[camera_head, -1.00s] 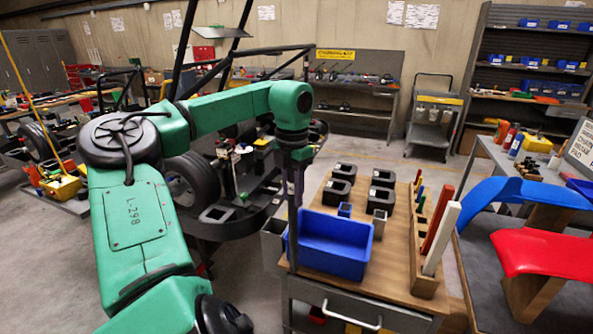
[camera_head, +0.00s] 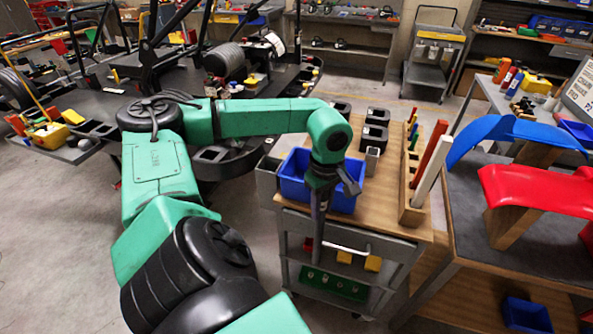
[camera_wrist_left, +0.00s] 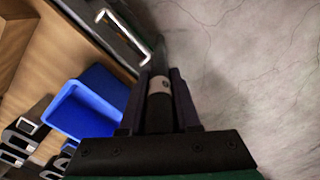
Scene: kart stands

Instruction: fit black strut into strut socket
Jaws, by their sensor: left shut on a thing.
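My left gripper (camera_head: 330,178) is above the front edge of the wooden-topped cart, beside the blue bin. It is shut on a dark strut (camera_head: 318,222) that hangs down nearly upright in front of the cart. In the left wrist view the strut (camera_wrist_left: 158,88) sits between the two fingers, with a light band on it and floor beyond. Its lower end is hard to make out. I cannot pick out the strut socket in these views. My right gripper is not in view.
The blue bin (camera_head: 293,186) sits on the cart top (camera_head: 384,197), with black blocks (camera_head: 375,137) behind and a wooden rack (camera_head: 410,212) holding red and white bars at right. A table with a red curved panel (camera_head: 535,192) stands right. Open floor lies left.

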